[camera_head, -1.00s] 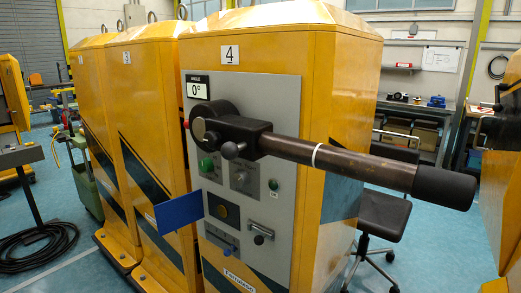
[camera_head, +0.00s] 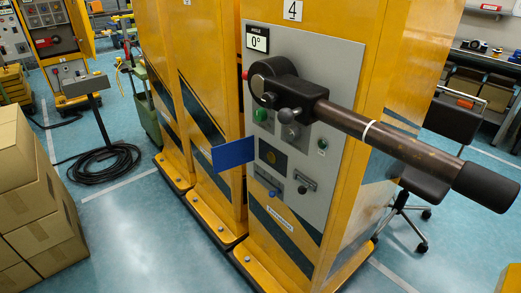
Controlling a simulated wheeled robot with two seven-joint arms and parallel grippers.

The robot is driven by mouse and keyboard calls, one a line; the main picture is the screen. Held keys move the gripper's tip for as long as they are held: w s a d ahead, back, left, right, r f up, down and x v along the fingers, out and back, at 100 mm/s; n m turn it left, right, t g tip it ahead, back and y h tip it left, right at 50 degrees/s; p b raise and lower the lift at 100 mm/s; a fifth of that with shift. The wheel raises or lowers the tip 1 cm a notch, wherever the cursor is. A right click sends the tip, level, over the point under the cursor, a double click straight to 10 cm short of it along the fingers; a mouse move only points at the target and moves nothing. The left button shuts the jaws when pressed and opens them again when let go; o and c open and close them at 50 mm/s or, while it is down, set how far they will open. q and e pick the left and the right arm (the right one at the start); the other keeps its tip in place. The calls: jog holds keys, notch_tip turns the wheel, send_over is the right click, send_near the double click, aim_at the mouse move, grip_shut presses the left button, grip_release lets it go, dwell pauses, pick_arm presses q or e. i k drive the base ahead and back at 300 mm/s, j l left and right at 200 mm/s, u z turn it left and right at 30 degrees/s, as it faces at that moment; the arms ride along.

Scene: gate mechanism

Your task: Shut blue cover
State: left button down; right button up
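The blue cover (camera_head: 234,153) is a flat blue plate on the left side of the grey control panel (camera_head: 318,78). It stands open, swung out to the left past the panel's edge. Beside it on the panel is a dark square (camera_head: 272,158) with a round yellowish centre, uncovered. A smaller blue piece (camera_head: 267,182) is lower on the panel. Neither of my grippers is in view.
A long bar with a black grip (camera_head: 485,187) juts from the black hub (camera_head: 272,80) across the panel's front to the right. Cardboard boxes (camera_head: 35,200) are stacked at left. A chair (camera_head: 425,185) stands right of the yellow cabinet (camera_head: 345,15). The floor before the panel is clear.

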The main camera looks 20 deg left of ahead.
aim_at(226, 156)
jog(key=i+j+z, duration=0.1)
jog(key=z, duration=0.3)
jog(key=j+z, duration=0.25)
jog(key=z, duration=0.15)
jog(key=j+z, duration=0.2)
jog(key=z, duration=0.2)
jog(key=j+z, duration=0.15)
jog(key=j, duration=0.45)
jog(key=j+z, duration=0.2)
jog(key=j, duration=0.35)
jog(key=k+j+z, duration=0.15)
jog(key=j, duration=0.45)
jog(key=j+z, duration=0.15)
jog(key=j, duration=0.4)
jog(key=k+j+z, duration=0.2)
jog(key=j, duration=0.35)
jog(key=k+j, duration=0.1)
jog(key=j, duration=0.4)
jog(key=k+j, duration=0.1)
jog(key=j, duration=0.4)
jog(key=k+j+z, duration=0.15)
jog(key=j, duration=0.2)
